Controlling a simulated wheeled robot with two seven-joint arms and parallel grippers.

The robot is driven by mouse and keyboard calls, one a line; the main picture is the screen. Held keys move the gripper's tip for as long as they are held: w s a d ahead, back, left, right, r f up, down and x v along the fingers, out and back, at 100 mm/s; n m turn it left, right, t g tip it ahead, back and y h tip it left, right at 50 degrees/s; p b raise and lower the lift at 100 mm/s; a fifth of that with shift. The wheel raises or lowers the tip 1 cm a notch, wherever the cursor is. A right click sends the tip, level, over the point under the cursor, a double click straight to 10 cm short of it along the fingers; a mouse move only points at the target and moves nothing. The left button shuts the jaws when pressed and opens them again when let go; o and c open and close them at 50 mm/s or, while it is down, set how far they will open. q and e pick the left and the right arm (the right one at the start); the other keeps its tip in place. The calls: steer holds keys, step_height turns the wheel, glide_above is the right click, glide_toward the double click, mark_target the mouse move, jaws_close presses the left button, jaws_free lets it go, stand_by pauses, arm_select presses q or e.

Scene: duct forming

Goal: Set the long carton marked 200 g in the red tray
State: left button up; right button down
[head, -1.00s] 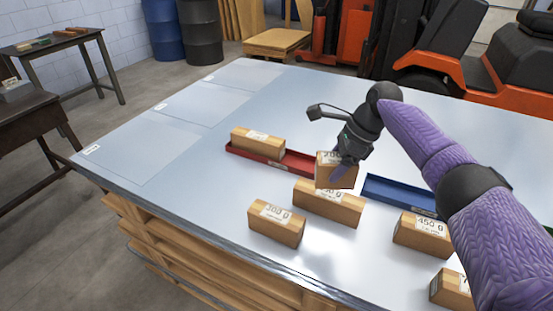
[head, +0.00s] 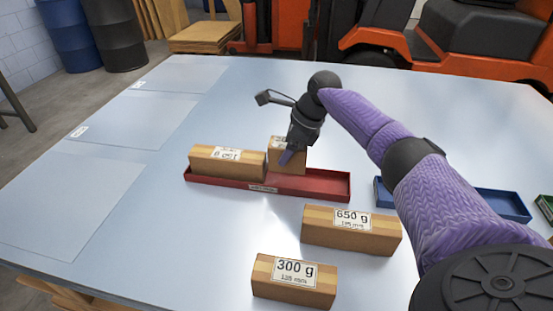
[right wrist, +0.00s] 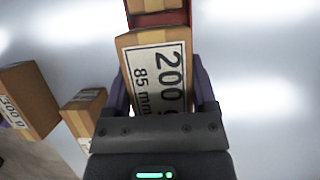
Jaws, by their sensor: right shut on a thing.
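My right gripper (head: 288,155) is shut on a wooden-brown carton (head: 298,164), whose label reads 200 g and 85 mm in the right wrist view (right wrist: 150,72). In the head view the held carton is at the middle of the red tray (head: 325,189), just right of another brown carton (head: 212,163) lying in the tray's left part. I cannot tell whether the held carton touches the tray floor. A strip of the red tray also shows at the top of the right wrist view (right wrist: 185,17). My left gripper is not in view.
The tray's right part is bare. A carton marked 650 g (head: 345,238) and one marked 300 g (head: 290,288) stand in front on the table. A blue tray (head: 505,204) lies to the right, partly behind my arm. The table's left side is clear.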

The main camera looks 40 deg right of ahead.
mark_target(287, 166)
step_height(287, 166, down, 5)
steer(key=b, duration=0.2)
steer(key=shift+b, duration=0.35)
steer(key=shift+f, duration=0.2)
steer(key=shift+r, duration=0.2)
jaws_free()
